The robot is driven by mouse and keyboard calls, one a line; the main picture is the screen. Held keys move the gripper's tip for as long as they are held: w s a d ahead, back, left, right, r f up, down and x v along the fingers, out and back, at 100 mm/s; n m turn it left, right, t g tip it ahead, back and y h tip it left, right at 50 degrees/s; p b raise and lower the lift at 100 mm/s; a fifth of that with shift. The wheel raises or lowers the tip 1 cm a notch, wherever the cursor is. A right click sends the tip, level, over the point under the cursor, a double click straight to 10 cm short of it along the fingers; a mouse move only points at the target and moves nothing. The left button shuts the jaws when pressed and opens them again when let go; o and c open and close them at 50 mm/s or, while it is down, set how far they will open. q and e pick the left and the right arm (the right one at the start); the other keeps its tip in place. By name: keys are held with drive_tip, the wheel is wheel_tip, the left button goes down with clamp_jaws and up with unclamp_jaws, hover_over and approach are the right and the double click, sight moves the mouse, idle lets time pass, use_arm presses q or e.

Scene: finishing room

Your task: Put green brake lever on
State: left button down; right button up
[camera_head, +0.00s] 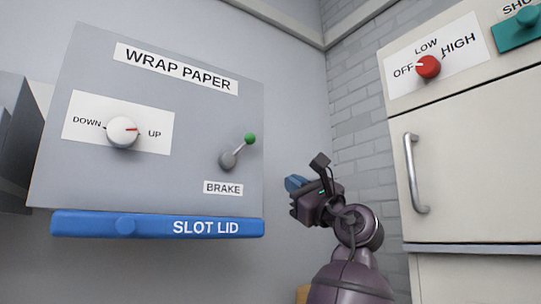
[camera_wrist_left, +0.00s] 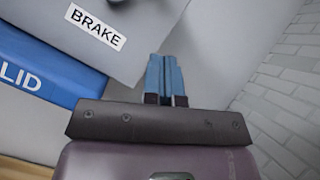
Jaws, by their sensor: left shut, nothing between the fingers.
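The brake lever (camera_head: 239,149) has a green ball tip and a round grey base, and sits above the BRAKE label on the grey WRAP PAPER panel (camera_head: 190,95). Its arm tilts up and to the right. My left gripper (camera_head: 296,183) has blue fingers and is to the right of and below the lever, apart from it. In the left wrist view the fingers (camera_wrist_left: 165,75) are together with nothing between them, right of the BRAKE label (camera_wrist_left: 95,27). The green tip does not show there. My right gripper is not in view.
The blue slot lid (camera_head: 160,225) runs along the panel's bottom. At right, a cream cabinet (camera_head: 470,170) has a metal handle (camera_head: 415,173) and a red knob (camera_head: 428,66) pointing towards OFF.

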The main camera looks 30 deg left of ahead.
use_arm(q)
drive_tip(key=shift+s+a+m+g, duration=0.15)
drive_tip(key=shift+s+m+g, duration=0.2)
drive_tip(key=shift+m, duration=0.75)
drive_tip(key=shift+s, duration=0.1)
drive_tip(key=p, duration=0.3)
approach(240, 149)
drive_tip(key=w+a+r, duration=0.1)
drive_tip(key=w+a, duration=0.3)
drive_tip(key=r, duration=0.3)
drive_tip(key=shift+s+a+r+p, duration=0.1)
drive_tip(key=shift+a+r+p, duration=0.25)
drive_tip(key=shift+r+p, duration=0.05)
drive_tip(key=shift+s, duration=0.1)
